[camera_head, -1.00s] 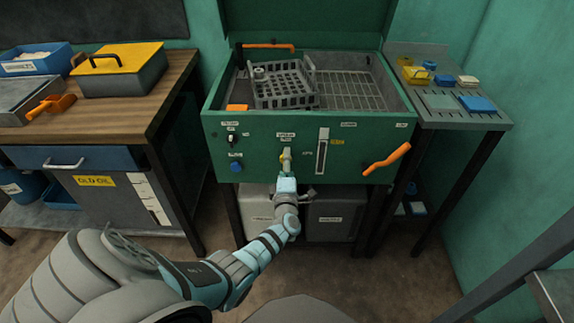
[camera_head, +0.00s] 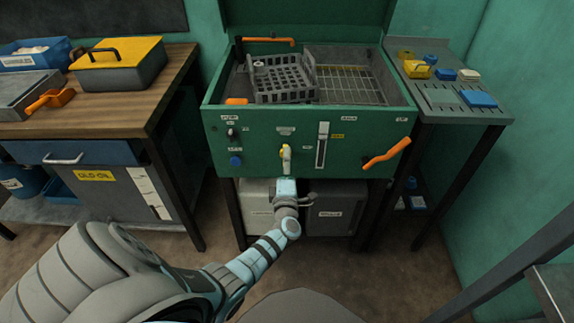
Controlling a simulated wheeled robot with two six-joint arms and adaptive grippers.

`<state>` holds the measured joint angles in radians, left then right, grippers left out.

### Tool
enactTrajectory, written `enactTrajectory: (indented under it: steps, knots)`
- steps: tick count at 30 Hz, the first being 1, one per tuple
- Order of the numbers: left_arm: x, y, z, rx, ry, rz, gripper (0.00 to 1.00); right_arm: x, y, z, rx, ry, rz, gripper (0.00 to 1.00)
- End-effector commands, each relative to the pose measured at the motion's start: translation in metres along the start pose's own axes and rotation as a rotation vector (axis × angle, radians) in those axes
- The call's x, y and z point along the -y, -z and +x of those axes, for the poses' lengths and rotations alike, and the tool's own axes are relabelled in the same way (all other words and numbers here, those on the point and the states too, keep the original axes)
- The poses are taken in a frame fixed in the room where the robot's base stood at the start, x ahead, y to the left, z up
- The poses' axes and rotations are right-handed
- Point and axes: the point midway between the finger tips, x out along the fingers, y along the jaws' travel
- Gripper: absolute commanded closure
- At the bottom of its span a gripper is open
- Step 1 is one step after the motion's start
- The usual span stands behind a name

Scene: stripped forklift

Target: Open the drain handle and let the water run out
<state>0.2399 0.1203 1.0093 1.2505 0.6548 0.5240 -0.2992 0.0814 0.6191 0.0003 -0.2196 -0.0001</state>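The drain handle (camera_head: 286,157) is a small pale lever with a yellow part, on the front panel of a green wash tank (camera_head: 256,160), below a white label. It points roughly downward. My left gripper (camera_head: 286,178) is just below it, at the end of my arm rising from the bottom left. Its fingers are too small to tell apart from the lever, so I cannot tell whether they touch or hold it. No running water shows. My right gripper is out of view.
A grey basket (camera_head: 283,84) sits in the open tank. An orange handle (camera_head: 387,154) sticks out at the panel's right. Grey containers (camera_head: 335,214) stand beneath. A wooden bench (camera_head: 130,112) stands left and a grey side table (camera_head: 440,108) right.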

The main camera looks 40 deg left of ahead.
Motion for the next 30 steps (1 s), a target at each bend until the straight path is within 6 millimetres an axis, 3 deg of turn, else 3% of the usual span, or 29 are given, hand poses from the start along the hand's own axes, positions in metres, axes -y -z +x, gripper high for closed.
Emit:
enactTrajectory:
  steps: [6,10,27,30]
  knots:
    - [0.002,0.0,-0.064,0.0,0.004,-0.001,0.03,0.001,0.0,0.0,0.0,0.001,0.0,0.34]
    - [0.001,0.0,-0.086,0.001,0.003,0.0,0.03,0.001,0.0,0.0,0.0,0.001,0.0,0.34]
    - [0.001,0.0,-0.092,0.001,0.002,0.002,0.03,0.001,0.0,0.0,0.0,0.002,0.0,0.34]
    - [0.011,-0.005,-0.098,0.051,0.02,0.09,0.03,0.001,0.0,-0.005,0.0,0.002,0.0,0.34]
